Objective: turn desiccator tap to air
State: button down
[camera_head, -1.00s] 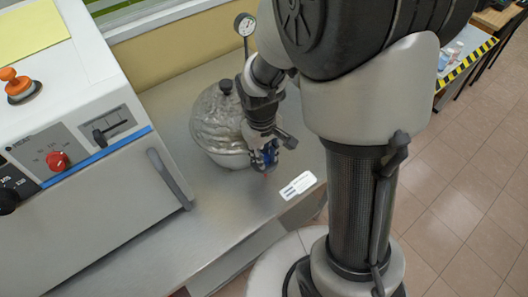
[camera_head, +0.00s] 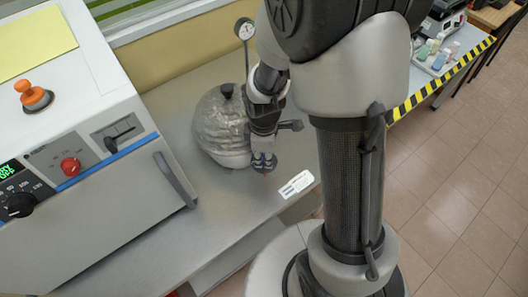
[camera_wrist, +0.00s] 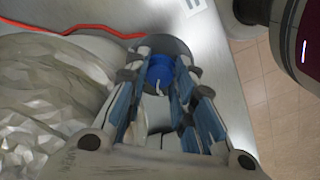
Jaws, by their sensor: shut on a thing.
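The desiccator (camera_head: 222,132) is a faceted, see-through dome with a black knob on top. It stands on the grey bench, and its side fills the left of the wrist view (camera_wrist: 45,100). The tap shows as a blue cap (camera_wrist: 160,70) with a small white handle-like piece, in front of a dark round part. My gripper (camera_head: 264,163) is low at the desiccator's right front side. In the wrist view its fingers (camera_wrist: 163,78) are closed around the blue tap, one on each side. The tap is hardly visible in the head view, and its exact angle is unclear.
A large white oven-like machine (camera_head: 90,200) with knobs and a handle stands left. A gauge (camera_head: 244,29) on a stem rises behind the desiccator. A white label (camera_head: 296,184) lies on the bench (camera_head: 215,235). A red tube (camera_wrist: 75,28) runs behind the tap.

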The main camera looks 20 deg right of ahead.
aim_at(264, 159)
jog(key=shift+n, duration=0.8)
jog(key=c, duration=1.3)
grip_release()
jog(key=shift+r, duration=0.15)
jog(key=shift+w+r, duration=0.1)
jog(key=shift+r, duration=0.2)
jog(key=r, duration=0.6)
jog(key=shift+s, duration=0.2)
jog(key=shift+s+r, duration=0.1)
jog(key=shift+r, duration=0.45)
